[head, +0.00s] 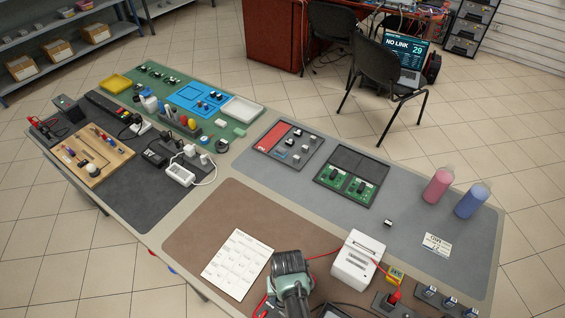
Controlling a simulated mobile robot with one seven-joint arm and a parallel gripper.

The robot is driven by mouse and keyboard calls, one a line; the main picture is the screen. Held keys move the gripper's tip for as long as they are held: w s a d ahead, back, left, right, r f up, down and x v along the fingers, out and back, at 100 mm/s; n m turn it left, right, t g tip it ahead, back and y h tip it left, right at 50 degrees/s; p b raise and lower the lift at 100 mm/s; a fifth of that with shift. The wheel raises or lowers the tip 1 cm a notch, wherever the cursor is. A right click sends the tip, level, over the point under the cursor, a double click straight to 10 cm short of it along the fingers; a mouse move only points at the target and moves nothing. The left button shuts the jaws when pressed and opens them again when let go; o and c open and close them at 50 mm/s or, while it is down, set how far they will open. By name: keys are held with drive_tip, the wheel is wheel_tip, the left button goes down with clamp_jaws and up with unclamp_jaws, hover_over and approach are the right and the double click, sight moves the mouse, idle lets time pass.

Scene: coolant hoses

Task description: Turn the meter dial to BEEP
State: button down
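I cannot make out a meter dial or the word BEEP in the head view. A dark device with a pale frame (340,311) is cut off by the bottom edge; I cannot tell whether it is the meter. My arm's grey-green end (289,264) is above the front of the brown mat, right of a printed white sheet (237,263). Its fingertips are hidden, so its opening does not show. A red lead (322,254) runs from behind it toward the white box.
A white box (356,259) stands just right of my arm. A red plug sits on a dark block (386,301), near a small yellow label (396,275). Pink (438,186) and blue (471,201) cylinders stand at the right.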

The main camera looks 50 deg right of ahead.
drive_tip(key=m+p, duration=0.1)
drive_tip(key=m, duration=0.6)
idle(0.5)
drive_tip(key=shift+c, duration=2)
unclamp_jaws()
wheel_tip(320, 180, up, 13)
drive_tip(key=shift+s, duration=0.35)
